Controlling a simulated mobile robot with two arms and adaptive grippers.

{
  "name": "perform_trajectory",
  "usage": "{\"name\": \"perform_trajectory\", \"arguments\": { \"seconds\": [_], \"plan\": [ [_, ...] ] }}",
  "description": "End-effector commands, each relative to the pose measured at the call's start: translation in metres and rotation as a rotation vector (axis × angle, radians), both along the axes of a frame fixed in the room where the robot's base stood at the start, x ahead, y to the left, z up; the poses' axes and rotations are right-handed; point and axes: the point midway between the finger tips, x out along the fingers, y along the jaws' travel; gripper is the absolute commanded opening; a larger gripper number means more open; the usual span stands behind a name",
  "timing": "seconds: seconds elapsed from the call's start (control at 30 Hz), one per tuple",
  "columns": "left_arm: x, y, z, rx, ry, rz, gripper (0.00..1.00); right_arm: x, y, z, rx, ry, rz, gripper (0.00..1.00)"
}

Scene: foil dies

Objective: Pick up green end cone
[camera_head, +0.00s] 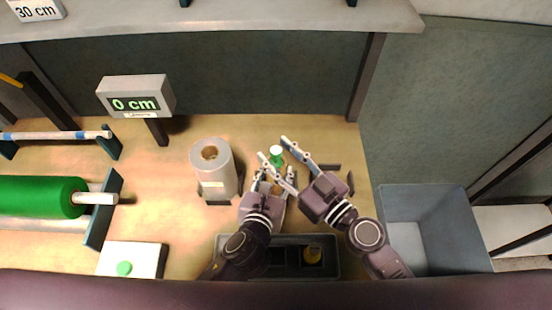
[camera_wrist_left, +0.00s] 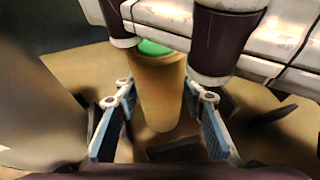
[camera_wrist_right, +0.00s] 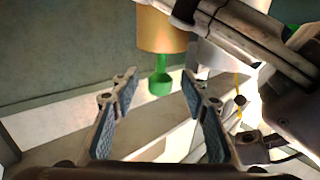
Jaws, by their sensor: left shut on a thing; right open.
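My left gripper (camera_head: 274,180) is shut on a gold cylinder (camera_wrist_left: 160,95), which has green at its far end in the left wrist view. The green end cone (camera_wrist_right: 159,84) sticks out of the end of this gold cylinder (camera_wrist_right: 161,30) in the right wrist view. It has a narrow neck and a wider tip. In the head view the green end cone (camera_head: 276,161) shows small and partly hidden between the grippers. My right gripper (camera_wrist_right: 159,79) is open, with its fingertips on either side of the cone's line of sight. I cannot tell whether they touch the cone.
A white-grey roll (camera_head: 212,172) stands upright left of the grippers. A dark tray (camera_head: 289,241) at the front holds another gold piece (camera_head: 312,253). A grey bin (camera_head: 440,197) stands at right. Dark pieces (camera_head: 330,167) lie on the table. The two arms are very close together.

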Motion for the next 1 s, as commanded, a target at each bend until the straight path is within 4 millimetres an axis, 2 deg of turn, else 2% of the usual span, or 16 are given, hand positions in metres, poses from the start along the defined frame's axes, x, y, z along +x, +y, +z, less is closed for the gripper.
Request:
{"name": "perform_trajectory", "arguments": {
  "seconds": [0.33, 0.7, 1.0],
  "plan": [
    [-0.0001, 0.0002, -0.0005, 0.001, 0.001, 0.001, 0.12, 0.0060, 0.0048, 0.0000, -0.001, -0.001, -0.001, 0.41],
    [-0.0001, 0.0002, -0.0005, 0.001, 0.001, 0.001, 0.12, 0.0058, 0.0049, 0.0002, 0.000, -0.001, -0.001, 0.02],
    [-0.0001, 0.0002, -0.0005, 0.001, 0.001, 0.001, 0.12, 0.0059, 0.0048, 0.0007, 0.000, -0.001, -0.001, 0.00]
  ]
}}
